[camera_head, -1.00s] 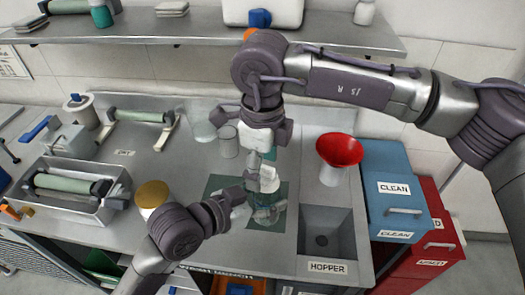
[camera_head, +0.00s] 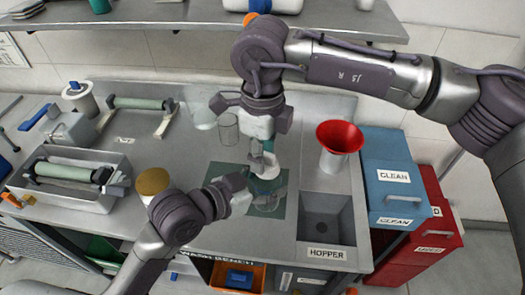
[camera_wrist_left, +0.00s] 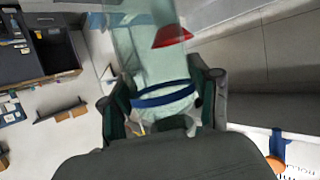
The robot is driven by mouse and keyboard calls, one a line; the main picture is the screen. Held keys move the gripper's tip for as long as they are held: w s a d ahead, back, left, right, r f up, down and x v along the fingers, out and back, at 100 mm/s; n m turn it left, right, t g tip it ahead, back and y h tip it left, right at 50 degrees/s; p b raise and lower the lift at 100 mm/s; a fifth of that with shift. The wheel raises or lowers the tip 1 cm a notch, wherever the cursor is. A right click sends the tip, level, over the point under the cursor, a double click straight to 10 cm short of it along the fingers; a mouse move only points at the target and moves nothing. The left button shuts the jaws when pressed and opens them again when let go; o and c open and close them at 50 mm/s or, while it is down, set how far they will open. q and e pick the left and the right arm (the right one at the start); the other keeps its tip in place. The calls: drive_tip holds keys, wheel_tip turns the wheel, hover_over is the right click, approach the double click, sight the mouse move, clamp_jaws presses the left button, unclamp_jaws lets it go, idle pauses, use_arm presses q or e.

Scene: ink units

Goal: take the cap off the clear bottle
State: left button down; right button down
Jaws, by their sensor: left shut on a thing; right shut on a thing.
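The clear bottle (camera_head: 266,188) stands over the dark green mat, mostly hidden by my grippers in the head view. In the left wrist view the bottle (camera_wrist_left: 165,98) is see-through, with a blue band, and sits between my left gripper's two fingers. My left gripper (camera_head: 248,188) is shut on the bottle from the left side. My right gripper (camera_head: 264,160) points down from above and is shut on a pale thing at the bottle's top, likely the cap. I cannot tell whether the cap still touches the bottle's neck.
The green mat (camera_head: 224,181) lies under the grippers. A red funnel (camera_head: 340,136) and a hopper basin (camera_head: 325,225) are on the right. A yellow-lidded jar (camera_head: 153,181) stands near my left arm. A clear beaker (camera_head: 228,130) stands behind the mat.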

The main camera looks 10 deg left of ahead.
use_arm(q)
drive_tip(key=shift+r, duration=0.1)
use_arm(e)
drive_tip(key=shift+r, duration=0.2)
drive_tip(key=shift+r, duration=0.9)
drive_tip(key=shift+r, duration=0.15)
